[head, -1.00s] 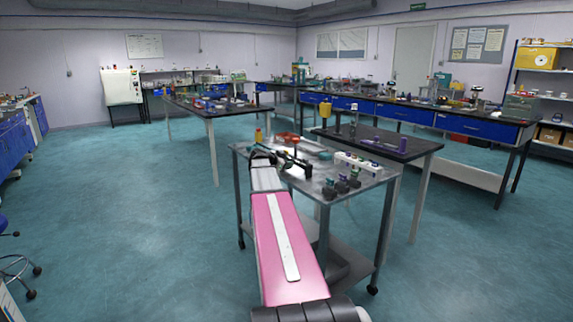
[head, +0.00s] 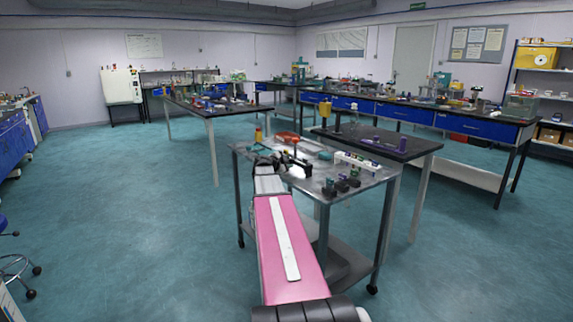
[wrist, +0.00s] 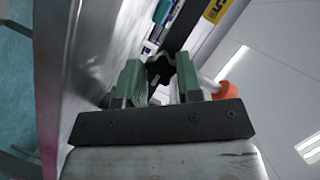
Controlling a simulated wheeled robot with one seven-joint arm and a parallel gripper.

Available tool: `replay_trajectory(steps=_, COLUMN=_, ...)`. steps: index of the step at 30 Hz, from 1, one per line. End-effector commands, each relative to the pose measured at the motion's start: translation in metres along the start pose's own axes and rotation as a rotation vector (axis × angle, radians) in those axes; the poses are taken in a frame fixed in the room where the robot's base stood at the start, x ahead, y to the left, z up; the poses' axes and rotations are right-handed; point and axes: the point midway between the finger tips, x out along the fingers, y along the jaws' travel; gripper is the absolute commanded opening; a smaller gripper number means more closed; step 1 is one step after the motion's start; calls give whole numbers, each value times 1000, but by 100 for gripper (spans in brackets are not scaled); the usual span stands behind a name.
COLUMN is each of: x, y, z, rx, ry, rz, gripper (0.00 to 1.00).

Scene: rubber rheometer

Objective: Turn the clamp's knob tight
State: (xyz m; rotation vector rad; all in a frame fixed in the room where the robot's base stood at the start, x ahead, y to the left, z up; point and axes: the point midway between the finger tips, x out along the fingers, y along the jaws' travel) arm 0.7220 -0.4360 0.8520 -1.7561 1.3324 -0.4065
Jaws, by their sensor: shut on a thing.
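In the wrist view, my gripper (wrist: 160,72) has its two green fingers on either side of a black lobed knob (wrist: 159,68). It is shut on this knob. The clamp's body is mostly hidden behind the fingers and the dark gripper mount. The knob cannot be made out clearly there.
A white rack (head: 357,163) and several small black holders (head: 342,185) stand on the cart's right side. A red ring-shaped item (head: 287,138) lies behind my gripper. An orange-tipped item (wrist: 226,90) is right of the fingers. A black table (head: 400,145) stands behind the cart.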

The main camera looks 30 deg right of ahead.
Motion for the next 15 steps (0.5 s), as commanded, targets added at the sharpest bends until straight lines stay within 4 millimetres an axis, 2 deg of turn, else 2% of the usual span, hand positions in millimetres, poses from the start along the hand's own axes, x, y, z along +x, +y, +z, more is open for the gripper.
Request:
replay_trajectory(steps=11, x=0, y=0, z=0, rx=6, ry=0, rz=-2, gripper=10)
replay_trajectory(steps=12, x=0, y=0, z=0, rx=6, ry=0, rz=-2, gripper=36)
replay_trajectory(steps=14, x=0, y=0, z=0, rx=6, ry=0, rz=-1, gripper=56)
replay_trajectory(steps=15, x=0, y=0, z=0, rx=5, ry=0, rz=-1, gripper=59)
